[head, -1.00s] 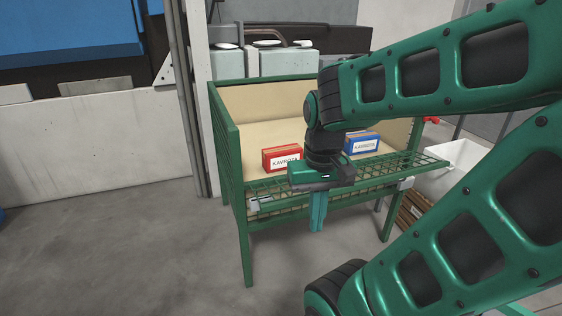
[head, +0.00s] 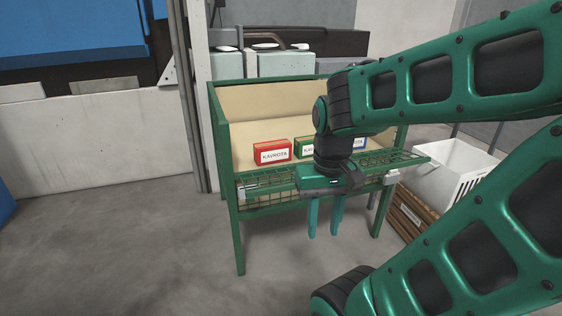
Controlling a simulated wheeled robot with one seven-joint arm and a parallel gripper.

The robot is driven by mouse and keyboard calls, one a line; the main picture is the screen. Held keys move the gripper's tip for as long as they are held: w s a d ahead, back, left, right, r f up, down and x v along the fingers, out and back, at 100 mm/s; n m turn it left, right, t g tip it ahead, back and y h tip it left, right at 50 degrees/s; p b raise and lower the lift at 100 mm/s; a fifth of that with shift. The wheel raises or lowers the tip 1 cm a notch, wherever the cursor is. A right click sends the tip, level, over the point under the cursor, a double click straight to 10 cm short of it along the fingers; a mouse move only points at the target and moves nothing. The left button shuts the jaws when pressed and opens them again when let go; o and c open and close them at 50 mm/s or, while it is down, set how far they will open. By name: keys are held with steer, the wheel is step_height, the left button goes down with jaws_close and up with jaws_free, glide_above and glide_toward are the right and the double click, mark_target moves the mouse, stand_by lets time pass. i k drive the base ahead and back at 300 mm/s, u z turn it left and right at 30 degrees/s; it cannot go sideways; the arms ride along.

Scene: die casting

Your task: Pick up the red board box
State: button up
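The red board box (head: 272,151) with a white "KAVROTA" label stands inside the green mesh-fronted bin (head: 228,190), at the left of a row of boxes. My gripper (head: 325,233) hangs in front of the bin's front edge, to the right of the red box and lower in the picture. Its two teal fingers point down and are apart, with nothing between them. The red box is in plain view and apart from my gripper.
A green box (head: 304,147) and a blue box (head: 360,143), both partly hidden by my wrist, stand right of the red box. The bin's folded-out mesh front lies below my wrist. A white crate (head: 455,168) on a wooden crate (head: 414,219) stands at right. The floor at left is clear.

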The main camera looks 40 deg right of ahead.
mark_target(270, 152)
steer(key=k, duration=0.85)
steer(key=z, duration=0.5)
steer(key=i, duration=0.95)
steer(key=z, duration=0.55)
steer(key=i, duration=1.45)
steer(key=u, duration=0.3)
